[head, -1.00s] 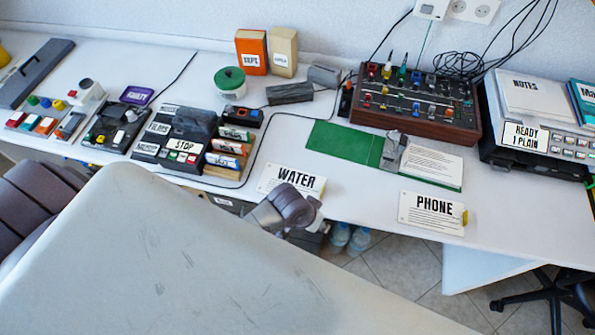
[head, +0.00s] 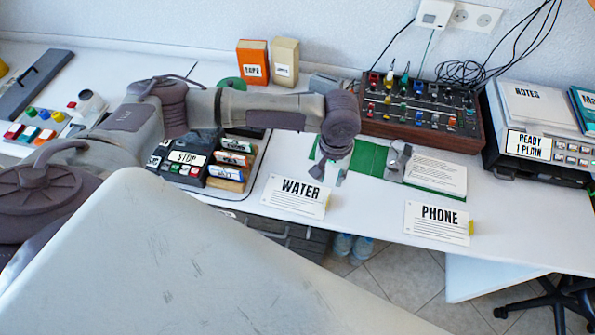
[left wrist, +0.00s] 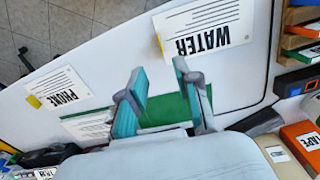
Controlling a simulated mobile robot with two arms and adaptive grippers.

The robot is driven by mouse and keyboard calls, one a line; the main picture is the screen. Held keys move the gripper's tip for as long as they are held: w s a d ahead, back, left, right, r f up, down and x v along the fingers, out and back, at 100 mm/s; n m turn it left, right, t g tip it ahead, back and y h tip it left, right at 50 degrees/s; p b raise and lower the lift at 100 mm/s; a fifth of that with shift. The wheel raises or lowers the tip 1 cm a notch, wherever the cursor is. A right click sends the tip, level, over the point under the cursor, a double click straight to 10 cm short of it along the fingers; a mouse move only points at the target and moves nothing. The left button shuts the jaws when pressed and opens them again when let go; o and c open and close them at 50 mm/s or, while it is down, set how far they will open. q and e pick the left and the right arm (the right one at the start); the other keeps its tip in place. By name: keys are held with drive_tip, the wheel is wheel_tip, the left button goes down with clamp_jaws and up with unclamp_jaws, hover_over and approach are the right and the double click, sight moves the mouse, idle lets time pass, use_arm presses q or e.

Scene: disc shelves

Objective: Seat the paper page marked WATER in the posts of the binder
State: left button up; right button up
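The WATER page (head: 288,204) lies flat near the table's front edge, a white sheet with bold black lettering. In the left wrist view it (left wrist: 222,22) appears upside down, beyond the fingertips. The green binder (head: 368,158) lies open behind it, with a grey post mechanism (head: 395,160) at its middle and a printed sheet (head: 437,172) on its right side. My left gripper (head: 330,174) is above the table, behind the WATER page and by the binder's left edge. Its two fingers (left wrist: 159,70) are apart with nothing between them. My right gripper is not in view.
A PHONE page (head: 437,226) lies right of the WATER page at the front edge. A rack of labelled blocks (head: 228,160) is to the left. A knobbed mixer box (head: 420,110) stands behind the binder, and a READY device (head: 540,148) at right.

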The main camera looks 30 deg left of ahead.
use_arm(q)
hover_over(327, 201)
drive_tip(key=f, duration=0.8)
drive_tip(key=shift+s+a+p, duration=0.15)
drive_tip(key=shift+a+p, duration=0.15)
drive_tip(key=f, duration=0.3)
drive_tip(key=f+p, duration=0.1)
drive_tip(key=f, duration=0.1)
drive_tip(key=shift+d+f, duration=0.3)
drive_tip(key=shift+d, duration=0.1)
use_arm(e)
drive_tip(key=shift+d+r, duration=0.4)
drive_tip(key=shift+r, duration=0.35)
use_arm(q)
clamp_jaws()
